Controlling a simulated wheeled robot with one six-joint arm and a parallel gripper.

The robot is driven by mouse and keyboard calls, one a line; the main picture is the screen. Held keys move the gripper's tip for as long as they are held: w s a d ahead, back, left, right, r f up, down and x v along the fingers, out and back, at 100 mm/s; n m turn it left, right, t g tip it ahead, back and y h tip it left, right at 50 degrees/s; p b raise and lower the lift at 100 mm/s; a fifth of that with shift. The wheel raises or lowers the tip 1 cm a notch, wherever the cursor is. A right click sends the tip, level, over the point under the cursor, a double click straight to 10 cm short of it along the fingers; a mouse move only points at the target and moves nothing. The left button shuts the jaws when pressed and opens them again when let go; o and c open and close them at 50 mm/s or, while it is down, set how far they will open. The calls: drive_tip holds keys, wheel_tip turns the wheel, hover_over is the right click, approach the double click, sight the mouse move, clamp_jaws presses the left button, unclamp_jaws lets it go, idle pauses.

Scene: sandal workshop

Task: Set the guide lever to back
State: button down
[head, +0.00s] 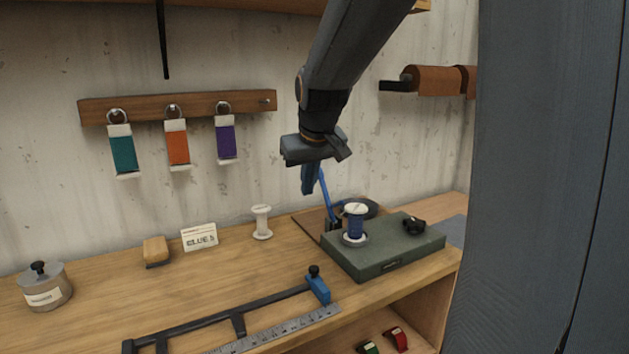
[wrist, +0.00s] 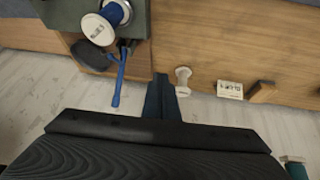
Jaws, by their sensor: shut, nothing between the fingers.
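A slim blue lever (head: 326,198) rises from a dark mount at the left side of a green machine box (head: 375,263). It is nearly upright in the head view, its top tilted slightly left. In the wrist view the lever (wrist: 119,82) shows whole, left of my fingers. My gripper (head: 308,190) points down beside the lever's upper end, its blue fingers shut and empty. In the wrist view a gap shows between my gripper (wrist: 160,80) and the lever. In the head view my fingers stand close to the lever's top; I cannot tell if they touch.
A blue-thread spool (head: 355,221) and black knob (head: 413,225) are on the box. A white spool (head: 262,222), glue card (head: 199,237), brush (head: 156,251) and pot (head: 46,286) stand along the bench. A ruler rail with a blue stop (head: 318,287) lies in front.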

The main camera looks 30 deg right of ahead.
drive_tip(key=w+d+r+t+h+b, duration=0.1)
drive_tip(key=w+d+r+t+b, duration=0.1)
drive_tip(key=w+d+r, duration=0.45)
drive_tip(key=d+r+p+x, duration=0.1)
drive_tip(key=d+p+x, duration=0.1)
drive_tip(key=x, duration=0.9)
drive_tip(key=shift+w+p, duration=0.4)
drive_tip(key=shift+d, duration=0.1)
